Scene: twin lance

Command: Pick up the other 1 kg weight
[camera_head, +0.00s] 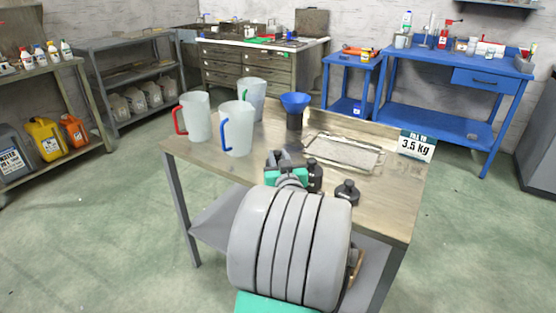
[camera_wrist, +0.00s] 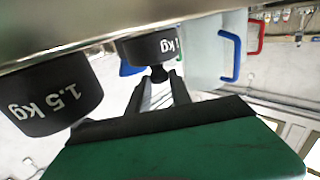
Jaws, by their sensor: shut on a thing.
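In the wrist view, the dark 1 kg weight (camera_wrist: 150,48) has its knob between my gripper's (camera_wrist: 160,78) two narrow fingers, which are shut on it. Its base appears at or close to the table top, and I cannot tell whether there is a gap. A larger dark 1.5 kg weight (camera_wrist: 52,97) stands beside it at the left, apart from the fingers. In the head view, my gripper (camera_head: 278,158) is over the table, partly hidden by my arm. Two black weights, one nearer (camera_head: 314,178) and one farther right (camera_head: 346,194), show there; their labels are unreadable.
The workbench (camera_head: 385,200) also holds several jugs, including a blue-handled one (camera_head: 238,130), a blue funnel (camera_head: 295,103), a metal tray (camera_head: 342,153) and a 3.5 kg sign (camera_head: 417,146). The jugs stand left of my gripper. Floor around the bench is clear.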

